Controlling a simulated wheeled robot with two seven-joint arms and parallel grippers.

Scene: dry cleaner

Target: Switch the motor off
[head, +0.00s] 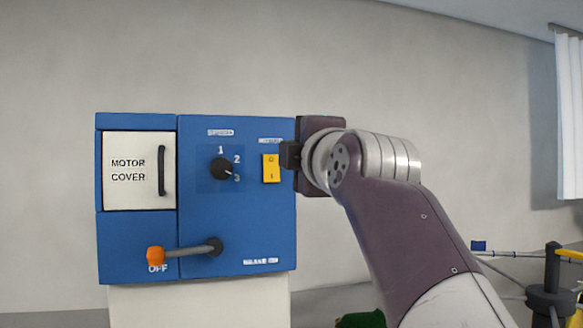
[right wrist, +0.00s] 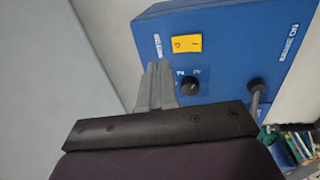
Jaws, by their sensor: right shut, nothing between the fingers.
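A blue control box (head: 236,215) stands ahead. A yellow rocker switch (head: 271,168), marked O at the top and I at the bottom, is near its right edge; it also shows in the right wrist view (right wrist: 187,43). I cannot tell which side is pressed in. My right gripper (head: 285,154) is shut and empty, just right of the switch's upper half. Its closed fingers (right wrist: 158,78) are beside the switch in the right wrist view; I cannot tell whether they touch the box. My left gripper is not in view.
A black dial (head: 221,168) points towards 3. A white motor cover (head: 139,187) with a black handle is closed. An orange-tipped lever (head: 155,256) lies left, by OFF. Yellow and black equipment (head: 553,265) stands at the lower right. The wall area above is clear.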

